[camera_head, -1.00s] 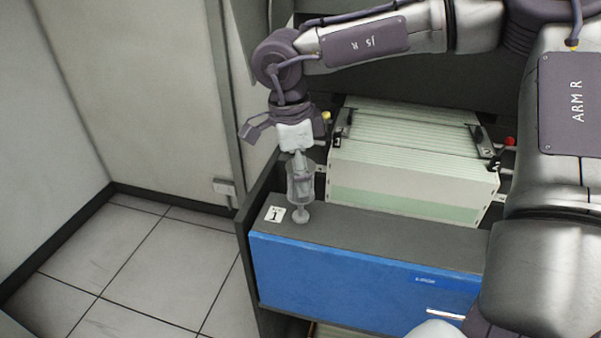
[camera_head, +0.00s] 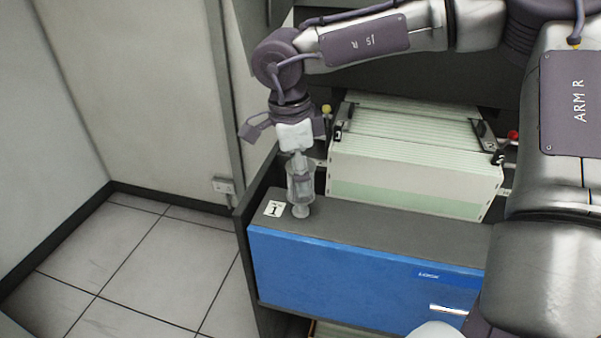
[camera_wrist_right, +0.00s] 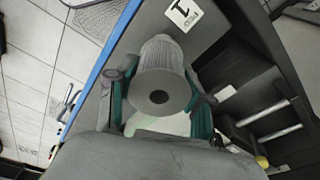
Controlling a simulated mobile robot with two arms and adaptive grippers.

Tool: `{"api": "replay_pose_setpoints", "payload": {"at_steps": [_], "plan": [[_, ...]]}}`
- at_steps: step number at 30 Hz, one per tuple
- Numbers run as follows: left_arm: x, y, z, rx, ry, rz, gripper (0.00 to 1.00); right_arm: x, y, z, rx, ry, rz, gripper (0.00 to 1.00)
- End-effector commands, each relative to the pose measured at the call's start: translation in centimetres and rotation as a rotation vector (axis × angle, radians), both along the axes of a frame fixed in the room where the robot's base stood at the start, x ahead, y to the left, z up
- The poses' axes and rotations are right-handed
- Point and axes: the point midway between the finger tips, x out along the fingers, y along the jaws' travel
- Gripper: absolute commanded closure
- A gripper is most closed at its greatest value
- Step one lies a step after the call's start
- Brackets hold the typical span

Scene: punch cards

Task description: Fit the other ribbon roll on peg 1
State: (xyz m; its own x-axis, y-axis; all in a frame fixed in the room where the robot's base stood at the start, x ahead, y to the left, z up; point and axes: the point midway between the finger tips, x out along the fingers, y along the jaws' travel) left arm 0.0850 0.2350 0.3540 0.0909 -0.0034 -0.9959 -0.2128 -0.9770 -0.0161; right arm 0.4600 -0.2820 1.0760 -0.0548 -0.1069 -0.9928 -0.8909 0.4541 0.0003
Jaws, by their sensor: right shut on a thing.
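My right gripper (camera_head: 301,190) points down over the left end of the dark grey ledge. It is shut on a grey ribbon roll (camera_wrist_right: 158,95), whose round end with a dark centre hole faces the right wrist camera, between teal-padded fingers. A ribbed grey part of it (camera_wrist_right: 162,52) extends toward the ledge. In the head view, a pale round flange (camera_head: 301,211) shows below the fingers, at or just above the ledge. The peg itself is not clearly visible. A white label marked 1 (camera_head: 273,208) lies just left of the flange and also shows in the wrist view (camera_wrist_right: 187,14). My left gripper is not in view.
The ledge (camera_head: 400,228) tops a blue front panel (camera_head: 350,275). A dark upright edge (camera_head: 250,240) bounds the left. Open tiled floor (camera_head: 130,260) lies beyond.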

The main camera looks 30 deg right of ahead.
Motion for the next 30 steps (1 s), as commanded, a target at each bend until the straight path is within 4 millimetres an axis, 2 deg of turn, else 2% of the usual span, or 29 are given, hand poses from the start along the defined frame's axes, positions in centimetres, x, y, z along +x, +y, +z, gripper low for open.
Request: {"api": "replay_pose_setpoints", "payload": {"at_steps": [11,30], "plan": [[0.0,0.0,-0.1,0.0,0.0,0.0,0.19,0.0,0.0,0.0,0.0,-0.001,0.0,0.94],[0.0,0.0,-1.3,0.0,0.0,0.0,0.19,0.0,0.0,-1.3,0.0,-0.001,0.0,0.94]]}}
